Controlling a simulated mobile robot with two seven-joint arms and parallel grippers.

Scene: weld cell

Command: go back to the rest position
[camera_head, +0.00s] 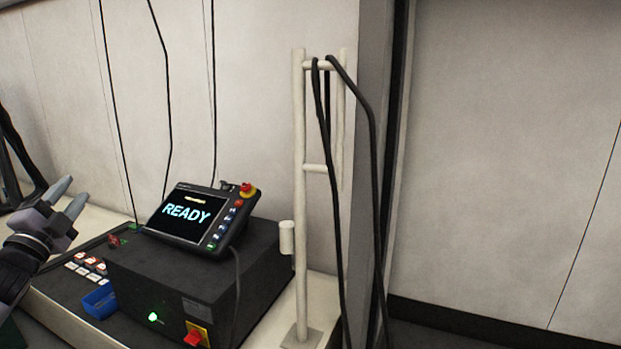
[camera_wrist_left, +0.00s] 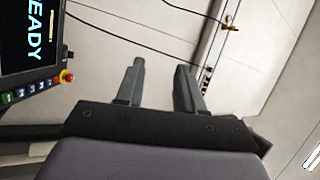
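My left gripper (camera_head: 68,197) is at the left edge of the head view, above the bench and to the left of the pendant. Its two grey fingers are apart with nothing between them; in the left wrist view the gripper (camera_wrist_left: 158,75) also shows open and empty, with wall behind it. My right gripper is not in view.
A pendant (camera_head: 192,215) reading READY rests on a black control box (camera_head: 200,285) on the bench. A blue bin (camera_head: 100,301) and several small buttons (camera_head: 85,265) are beside the box. A white post (camera_head: 299,200) with hanging black cables (camera_head: 372,150) stands to the right.

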